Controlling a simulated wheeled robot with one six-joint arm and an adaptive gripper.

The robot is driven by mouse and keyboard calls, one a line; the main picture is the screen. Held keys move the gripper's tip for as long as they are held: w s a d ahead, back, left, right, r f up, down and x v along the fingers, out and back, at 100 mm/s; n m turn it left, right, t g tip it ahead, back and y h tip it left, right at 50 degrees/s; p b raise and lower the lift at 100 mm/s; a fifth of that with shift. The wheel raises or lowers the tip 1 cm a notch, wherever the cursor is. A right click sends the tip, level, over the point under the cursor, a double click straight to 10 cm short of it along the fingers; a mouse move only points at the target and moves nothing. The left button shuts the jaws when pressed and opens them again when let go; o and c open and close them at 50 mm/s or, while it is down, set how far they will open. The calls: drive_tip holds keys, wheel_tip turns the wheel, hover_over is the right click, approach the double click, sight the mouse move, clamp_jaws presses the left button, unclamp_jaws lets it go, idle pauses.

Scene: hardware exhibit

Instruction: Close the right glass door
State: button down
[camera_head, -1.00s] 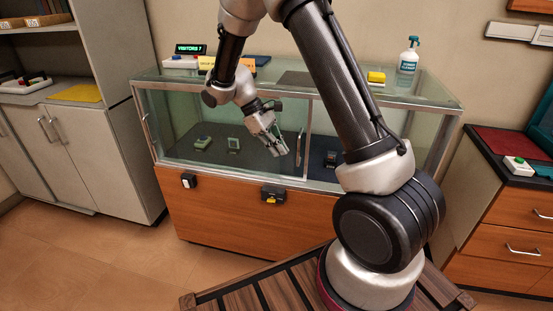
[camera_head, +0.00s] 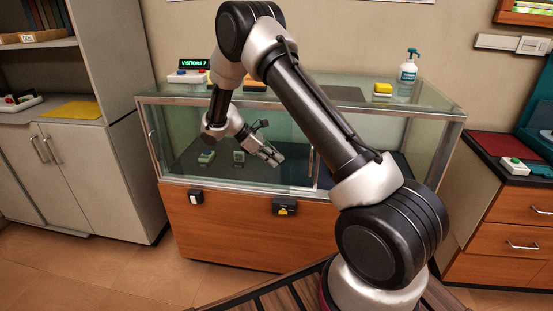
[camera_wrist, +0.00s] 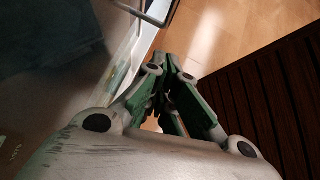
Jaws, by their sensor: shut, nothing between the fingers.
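The glass display case (camera_head: 240,192) stands ahead, with a wooden lower front. A glass panel with a slim upright handle (camera_head: 312,162) ends near the case's middle. The front to its right looks uncovered, but my arm hides much of it. A second handle (camera_head: 152,140) is at the case's far left. My gripper (camera_head: 276,159) is shut and empty, in front of the glass, left of the middle handle and apart from it. In the wrist view my gripper (camera_wrist: 172,75) points toward the floor, with a metal handle (camera_wrist: 152,14) beyond its tips.
A padlock-like black box (camera_head: 285,207) and a small box (camera_head: 195,197) are on the wooden front. A drawer cabinet (camera_head: 500,225) is at right, a grey cabinet (camera_head: 95,175) at left.

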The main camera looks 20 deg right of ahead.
drive_tip(key=s+d+f, duration=0.3)
drive_tip(key=d+f, duration=0.1)
drive_tip(key=d, duration=0.4)
drive_tip(key=shift+s+f, duration=0.25)
drive_tip(key=shift+f, duration=0.15)
drive_tip(key=shift+d, duration=0.1)
